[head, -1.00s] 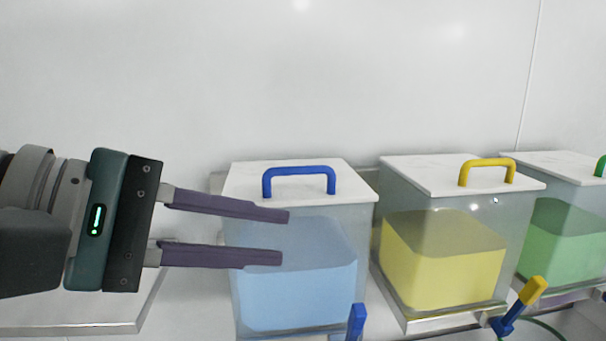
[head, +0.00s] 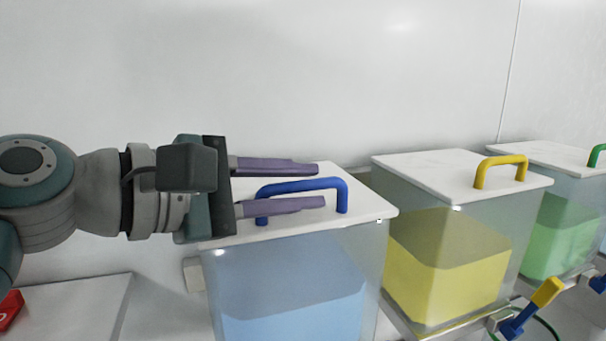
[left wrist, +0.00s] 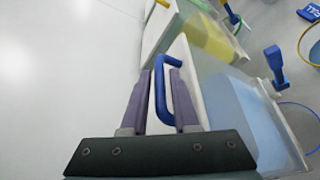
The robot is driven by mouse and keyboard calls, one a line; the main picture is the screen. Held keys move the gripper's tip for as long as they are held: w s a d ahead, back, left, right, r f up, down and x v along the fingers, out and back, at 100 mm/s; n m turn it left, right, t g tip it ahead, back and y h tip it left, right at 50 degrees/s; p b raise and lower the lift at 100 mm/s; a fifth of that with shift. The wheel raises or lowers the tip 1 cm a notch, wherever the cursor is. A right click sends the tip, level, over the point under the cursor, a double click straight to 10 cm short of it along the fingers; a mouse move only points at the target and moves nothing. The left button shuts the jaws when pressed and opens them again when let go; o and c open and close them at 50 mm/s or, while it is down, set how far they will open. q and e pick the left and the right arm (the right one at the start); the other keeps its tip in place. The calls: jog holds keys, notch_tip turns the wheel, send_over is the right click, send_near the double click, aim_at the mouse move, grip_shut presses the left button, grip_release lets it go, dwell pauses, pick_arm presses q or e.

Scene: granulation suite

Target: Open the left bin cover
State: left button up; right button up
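The left bin (head: 290,290) is a clear box with blue contents and a white cover (head: 360,210). A blue U-shaped handle (head: 342,188) stands on the cover, which lies closed on the bin. My left gripper (head: 321,186) is level with the handle, with its purple fingers apart, one on the far side and one on the near side of the bar. The left wrist view shows the blue handle (left wrist: 160,88) between the two spread fingers of the left gripper (left wrist: 161,66). The near finger hides part of the handle. My right gripper is out of view.
A bin with yellow contents (head: 450,265) and a yellow cover handle (head: 500,160) stands to the right. A bin with green contents (head: 555,240) is farther right. Blue-and-yellow valve levers (head: 530,308) stick out in front. A white wall rises behind.

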pick_arm(q)
jog(key=shift+w+d+f, duration=0.1)
jog(key=shift+w+d, duration=0.2)
jog(key=shift+d, duration=0.05)
grip_shut()
dwell(1.2)
